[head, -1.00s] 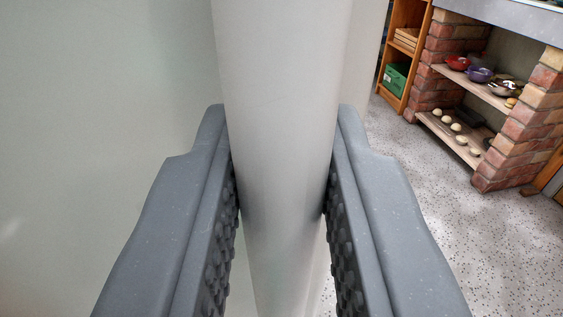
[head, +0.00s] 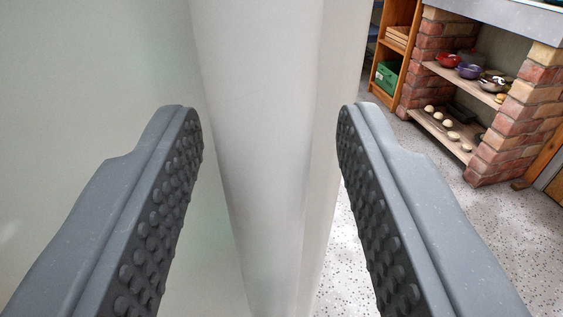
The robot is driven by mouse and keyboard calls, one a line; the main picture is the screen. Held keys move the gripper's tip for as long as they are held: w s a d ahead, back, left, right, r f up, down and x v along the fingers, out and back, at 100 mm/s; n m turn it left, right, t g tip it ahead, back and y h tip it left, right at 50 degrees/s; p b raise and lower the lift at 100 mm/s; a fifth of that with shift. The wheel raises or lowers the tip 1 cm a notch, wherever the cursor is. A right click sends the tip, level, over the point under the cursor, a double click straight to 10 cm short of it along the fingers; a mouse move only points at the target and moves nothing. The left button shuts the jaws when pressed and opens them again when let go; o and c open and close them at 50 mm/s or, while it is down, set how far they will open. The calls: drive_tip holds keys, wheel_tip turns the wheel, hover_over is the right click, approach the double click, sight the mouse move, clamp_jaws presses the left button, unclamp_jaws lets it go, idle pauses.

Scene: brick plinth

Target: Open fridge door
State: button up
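The fridge door (head: 90,90) is a pale grey-green panel filling the left of the head view. Its thick, light grey vertical handle (head: 265,130) runs from the top to the bottom of the picture, near the door's right edge. My gripper (head: 270,125) is open, with one dark grey studded finger on each side of the handle. A gap shows between each finger and the handle, so neither appears to touch it. The rest of the fridge is out of view.
A brick plinth (head: 535,95) with shelves holding pots and several pale round items stands at the right. A wooden shelf unit (head: 398,40) with a green crate (head: 386,76) is behind it. The speckled floor (head: 430,240) is clear between the door and the plinth.

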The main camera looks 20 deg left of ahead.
drive_tip(key=b+v, duration=0.2)
drive_tip(key=v, duration=0.5)
drive_tip(key=shift+d+f+b, duration=0.15)
drive_tip(key=shift+f+b, duration=0.05)
drive_tip(key=shift+b, duration=0.2)
drive_tip(key=b, duration=0.2)
drive_tip(key=shift+s+d+b, duration=0.15)
drive_tip(key=shift+s+b, duration=0.2)
drive_tip(key=shift+b+v, duration=1.95)
drive_tip(key=shift+b, duration=1.8)
drive_tip(key=shift+r, duration=0.25)
